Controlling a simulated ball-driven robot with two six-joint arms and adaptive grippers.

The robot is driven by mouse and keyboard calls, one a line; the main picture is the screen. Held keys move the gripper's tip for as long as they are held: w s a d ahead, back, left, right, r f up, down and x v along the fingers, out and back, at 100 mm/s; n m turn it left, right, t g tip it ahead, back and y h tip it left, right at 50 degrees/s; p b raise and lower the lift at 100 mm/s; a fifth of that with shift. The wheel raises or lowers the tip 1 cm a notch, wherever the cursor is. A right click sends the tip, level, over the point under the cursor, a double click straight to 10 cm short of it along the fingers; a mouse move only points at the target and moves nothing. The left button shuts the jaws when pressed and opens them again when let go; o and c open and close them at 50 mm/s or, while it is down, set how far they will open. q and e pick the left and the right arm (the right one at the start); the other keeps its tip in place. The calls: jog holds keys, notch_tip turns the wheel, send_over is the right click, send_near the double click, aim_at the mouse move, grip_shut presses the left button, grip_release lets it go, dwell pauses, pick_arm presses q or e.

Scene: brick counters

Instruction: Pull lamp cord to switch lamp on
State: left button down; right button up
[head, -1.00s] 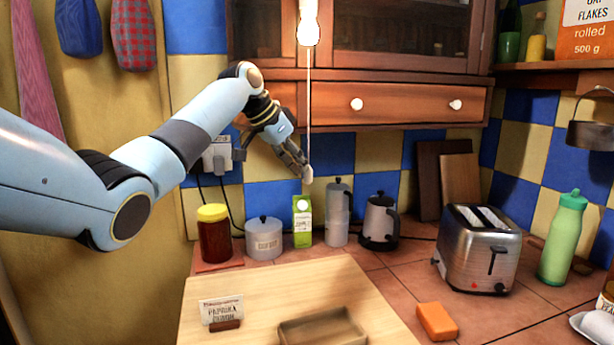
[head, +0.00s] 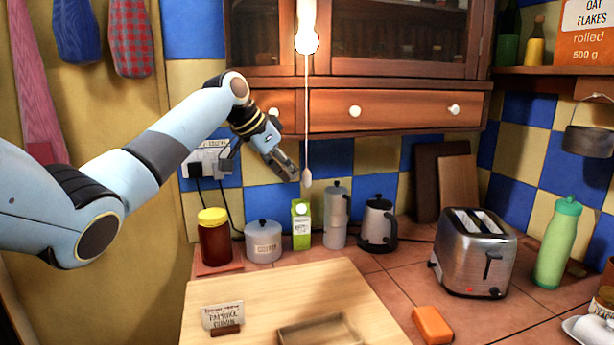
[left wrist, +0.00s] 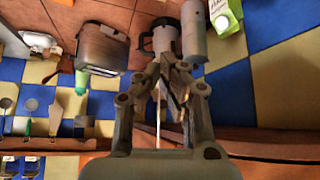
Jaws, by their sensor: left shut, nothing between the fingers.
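The lamp (head: 306,41) hangs at the top middle of the head view, and its bulb looks bright. Its thin pale cord (head: 307,110) hangs straight down to a small pale knob (head: 307,178). My left gripper (head: 290,174) is shut and empty, just left of the knob, with its fingers angled down to the right. A narrow gap shows between them; depth is hard to judge. In the left wrist view the gripper (left wrist: 176,98) fills the middle, and a pale piece of the cord (left wrist: 158,125) shows by its fingers. My right gripper is in neither view.
Cabinet drawers (head: 390,108) are behind the cord. A toaster (head: 474,255) is right. The wooden board (head: 290,292) is in front.

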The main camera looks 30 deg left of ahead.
pick_arm(q)
jog(key=v, duration=1.2)
jog(key=shift+s, duration=0.1)
